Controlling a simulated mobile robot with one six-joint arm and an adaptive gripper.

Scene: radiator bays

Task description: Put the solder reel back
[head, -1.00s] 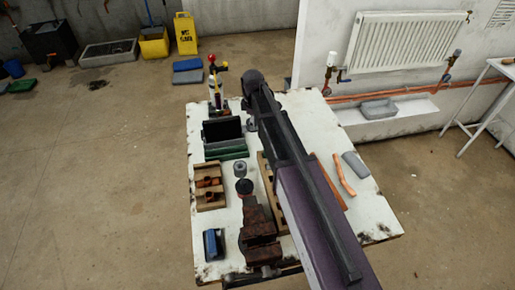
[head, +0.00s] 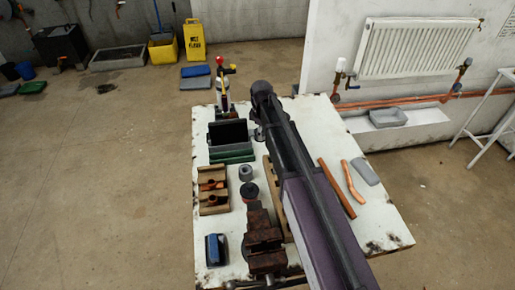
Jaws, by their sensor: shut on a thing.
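My gripper (head: 259,134) is at the far end of my arm, over the workbench (head: 296,118), right of the green-and-black box. The arm hides most of it. A small grey rounded thing shows at its left edge; I take it for the held solder reel, but its shape is mostly hidden. A grey roll (head: 245,172) stands on the bench nearer to me, with a black-topped round tin (head: 250,190) just in front of it. Neither is touched by the gripper.
A rusty vise (head: 263,240) stands at the bench's near edge. A wooden holder with copper fittings (head: 212,190) and a green-and-black box (head: 230,143) line the left side. A torch (head: 223,92) stands at the back. Copper pipes (head: 352,180) lie right; the bench's right side is fairly clear.

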